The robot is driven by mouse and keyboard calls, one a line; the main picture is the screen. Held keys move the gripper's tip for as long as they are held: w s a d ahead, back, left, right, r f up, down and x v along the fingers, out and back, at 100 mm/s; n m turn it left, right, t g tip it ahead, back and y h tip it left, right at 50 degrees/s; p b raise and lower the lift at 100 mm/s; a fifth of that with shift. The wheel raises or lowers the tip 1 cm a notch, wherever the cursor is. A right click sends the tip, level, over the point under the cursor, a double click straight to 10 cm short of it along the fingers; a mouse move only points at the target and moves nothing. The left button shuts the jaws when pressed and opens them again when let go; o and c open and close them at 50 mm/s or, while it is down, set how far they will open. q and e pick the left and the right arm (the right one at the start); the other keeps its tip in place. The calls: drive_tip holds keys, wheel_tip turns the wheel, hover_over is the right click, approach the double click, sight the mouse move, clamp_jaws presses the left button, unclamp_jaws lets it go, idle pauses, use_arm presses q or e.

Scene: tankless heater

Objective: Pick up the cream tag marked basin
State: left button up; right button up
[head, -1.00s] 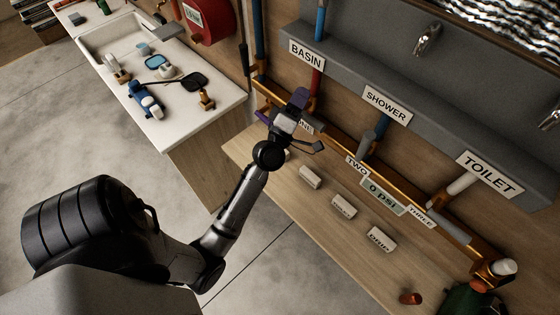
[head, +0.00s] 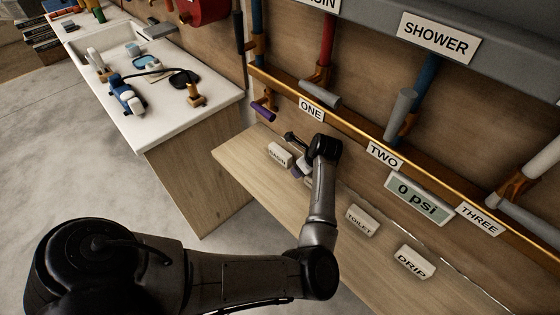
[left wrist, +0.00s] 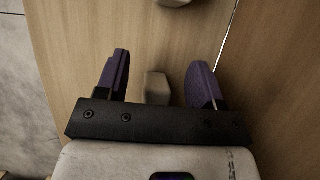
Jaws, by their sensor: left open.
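The cream tag marked BASIN (head: 280,155) lies on the wooden bench near its left end in the head view. My left gripper (head: 300,170) is low over the bench just right of that tag, mostly hidden by my own wrist. In the left wrist view its purple fingers are apart, and a small cream block (left wrist: 157,86) shows between them, partly covered by the gripper body. Another cream block (left wrist: 173,2) is cut off at the top edge. No lettering shows there, so I cannot tell which tag each one is. My right gripper is out of view.
Cream tags marked TOILET (head: 361,221) and DRIP (head: 414,262) lie further right on the bench (head: 238,157). A copper pipe with ONE, TWO and THREE labels and a 0 psi gauge (head: 418,199) runs along the wall behind. A white sink counter (head: 150,125) stands left.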

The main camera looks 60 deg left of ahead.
sight(280, 150)
use_arm(q)
drive_tip(key=shift+w+d+f, duration=0.15)
drive_tip(key=shift+d+f, duration=0.05)
drive_tip(key=shift+f, duration=0.1)
drive_tip(key=shift+a+f+h, duration=0.1)
drive_tip(key=shift+a+h, duration=0.2)
drive_tip(key=shift+a, duration=0.05)
drive_tip(key=a, duration=0.2)
drive_tip(key=s+a+b, duration=0.1)
drive_tip(key=a, duration=0.2)
drive_tip(key=shift+s+a, duration=0.2)
drive_tip(key=shift+a, duration=0.05)
drive_tip(key=shift+s+a, duration=0.2)
drive_tip(key=shift+a, duration=0.7)
drive_tip(key=a, duration=0.1)
drive_tip(key=s+a+b, duration=0.1)
drive_tip(key=a, duration=0.1)
drive_tip(key=shift+a, duration=0.2)
drive_tip(key=shift+a+f+b, duration=0.25)
drive_tip(key=shift+f+b, duration=0.1)
drive_tip(key=shift+f, duration=0.3)
drive_tip(key=shift+a+f, duration=0.1)
drive_tip(key=shift+f, duration=0.55)
